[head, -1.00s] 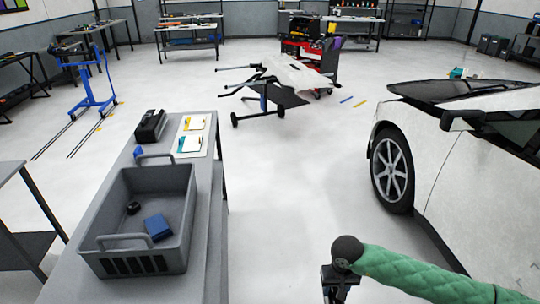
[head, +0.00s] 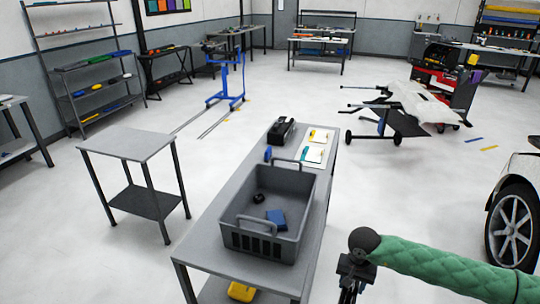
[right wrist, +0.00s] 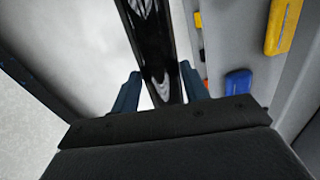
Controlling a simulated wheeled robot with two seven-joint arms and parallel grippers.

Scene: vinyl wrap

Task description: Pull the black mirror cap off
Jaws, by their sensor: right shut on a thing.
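In the right wrist view, a narrow, glossy black piece (right wrist: 153,40), which looks like the black mirror cap, stands between the two blue fingers of my right gripper (right wrist: 160,88). The gripper is shut on it. In the head view, my right gripper (head: 350,285) hangs at the bottom edge, below the green-sleeved arm. What it holds cannot be made out there. The white car (head: 521,172) shows only at the right edge, with a front wheel (head: 512,228); its mirror is out of view. My left gripper is not in view.
A grey crate (head: 288,249) with a blue cloth (head: 277,219) and a small black item (head: 258,198) stands on a long grey table (head: 212,243), left of my right gripper. A smaller table (head: 126,141) stands further left.

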